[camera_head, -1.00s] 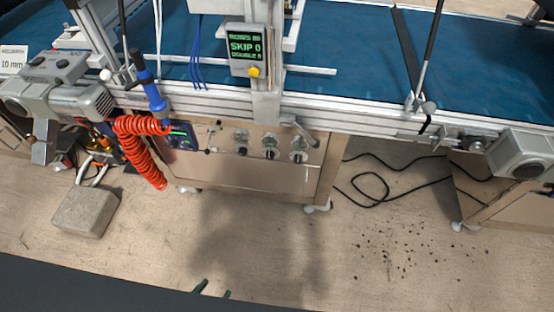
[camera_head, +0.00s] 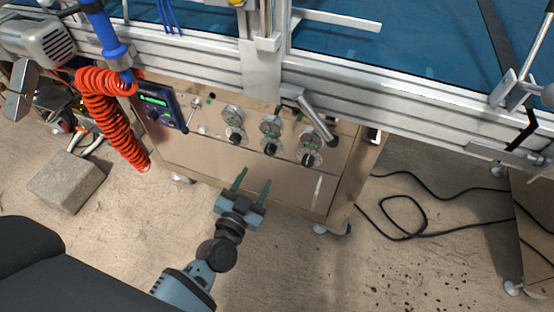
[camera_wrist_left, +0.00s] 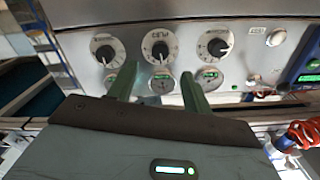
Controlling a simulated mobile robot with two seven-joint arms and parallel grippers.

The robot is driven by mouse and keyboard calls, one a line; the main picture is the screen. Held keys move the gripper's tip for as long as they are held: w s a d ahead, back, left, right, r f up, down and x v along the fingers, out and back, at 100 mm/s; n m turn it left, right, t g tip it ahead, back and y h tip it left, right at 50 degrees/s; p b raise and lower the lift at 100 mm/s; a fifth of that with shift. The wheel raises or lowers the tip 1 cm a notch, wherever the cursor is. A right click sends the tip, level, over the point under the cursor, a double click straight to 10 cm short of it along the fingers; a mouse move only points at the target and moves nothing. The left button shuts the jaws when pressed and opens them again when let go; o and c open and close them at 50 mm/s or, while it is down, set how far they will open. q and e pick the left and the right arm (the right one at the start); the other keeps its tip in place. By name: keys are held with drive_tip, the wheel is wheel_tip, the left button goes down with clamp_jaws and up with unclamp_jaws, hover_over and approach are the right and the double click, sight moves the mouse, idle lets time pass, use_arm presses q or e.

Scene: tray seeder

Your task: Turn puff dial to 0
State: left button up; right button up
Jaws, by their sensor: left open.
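The control panel on the cabinet front carries three round dials with black knobs. In the left wrist view the middle one, apparently lettered PUFF, is the puff dial (camera_wrist_left: 160,49); its exact setting is too small to read. The middle knob (camera_head: 269,149) also shows in the head view. My left gripper (camera_head: 256,176) has two green fingers, spread and empty, just in front of and below the panel. In the left wrist view the fingers (camera_wrist_left: 158,74) point toward the middle dial, apart from it. My right gripper is not in view.
Matching dials flank the middle one at left (camera_wrist_left: 106,49) and right (camera_wrist_left: 214,46). A lever handle (camera_head: 318,124) hangs by the panel's right end. A display box (camera_head: 160,105) and red coiled hose (camera_head: 105,120) are left of the dials. A concrete block (camera_head: 66,181) sits on the floor.

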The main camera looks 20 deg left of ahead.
sight(268, 154)
use_arm(q)
drive_tip(key=shift+w, duration=0.35)
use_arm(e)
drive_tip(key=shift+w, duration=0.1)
use_arm(q)
drive_tip(key=w+b, duration=0.1)
drive_tip(key=w, duration=0.5)
drive_tip(key=shift+w+b, duration=0.1)
drive_tip(key=shift+b, duration=0.2)
drive_tip(key=shift+w+d, duration=0.1)
drive_tip(key=shift+w, duration=0.6)
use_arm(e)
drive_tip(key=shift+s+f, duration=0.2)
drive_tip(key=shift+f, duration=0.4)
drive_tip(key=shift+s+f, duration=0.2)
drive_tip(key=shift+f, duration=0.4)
